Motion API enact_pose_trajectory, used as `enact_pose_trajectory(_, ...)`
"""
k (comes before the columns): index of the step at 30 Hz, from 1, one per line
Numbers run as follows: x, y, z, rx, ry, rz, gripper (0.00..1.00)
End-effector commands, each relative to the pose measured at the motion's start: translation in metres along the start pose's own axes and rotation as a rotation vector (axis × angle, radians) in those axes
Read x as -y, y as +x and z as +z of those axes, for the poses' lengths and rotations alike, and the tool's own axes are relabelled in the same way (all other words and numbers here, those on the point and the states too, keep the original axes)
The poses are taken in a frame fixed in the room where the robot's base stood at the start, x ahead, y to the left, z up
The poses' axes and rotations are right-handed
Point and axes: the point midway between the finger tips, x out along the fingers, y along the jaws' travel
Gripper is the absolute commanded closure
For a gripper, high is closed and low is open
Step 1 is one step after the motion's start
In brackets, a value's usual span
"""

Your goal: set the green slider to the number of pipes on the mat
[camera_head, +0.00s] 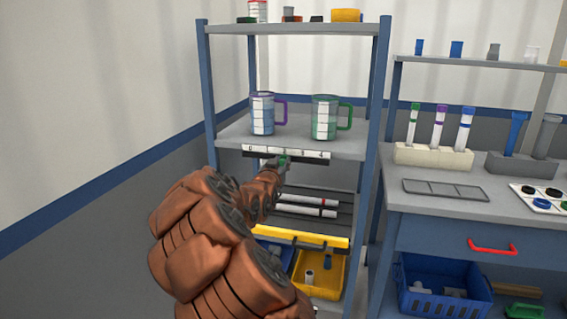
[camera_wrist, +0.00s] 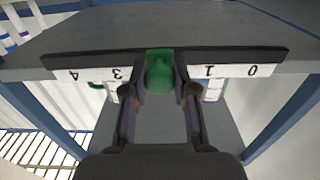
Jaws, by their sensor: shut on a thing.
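The green slider (camera_wrist: 159,72) sits on a dark rail with a white number strip (camera_head: 303,153) along a shelf's front edge. In the wrist view, 4 and 3 show on one side of the slider and 1 and 0 on the other, so it stands around the covered 2. My gripper (camera_head: 283,161) is shut on the slider; its fingers flank the green knob in the wrist view. My arm hides the mat's left part.
Two measuring mugs (camera_head: 262,114) (camera_head: 325,118) stand on the shelf above the rail. A yellow bar (camera_head: 310,237) crosses below the mat, over blue and yellow bins (camera_head: 335,284). A bench with test tubes (camera_head: 438,126) stands at the right.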

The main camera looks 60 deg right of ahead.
Motion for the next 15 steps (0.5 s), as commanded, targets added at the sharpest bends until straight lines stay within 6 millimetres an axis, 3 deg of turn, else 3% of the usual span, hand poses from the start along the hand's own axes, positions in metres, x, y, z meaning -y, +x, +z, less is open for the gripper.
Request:
enact_pose_trajectory(1,0.0004,0.0001,-0.0004,-0.001,0.001,-0.001,1.00)
enact_pose_trajectory(2,0.0008,-0.0001,-0.0005,-0.001,0.001,-0.001,0.71)
enact_pose_trajectory(3,0.0012,-0.0002,-0.0006,-0.002,0.001,-0.002,0.67)
enact_pose_trajectory(9,0.0023,-0.0007,-0.0006,-0.001,0.001,-0.003,0.47)
enact_pose_trajectory(15,0.0016,-0.0005,-0.0007,-0.001,0.001,-0.003,0.47)
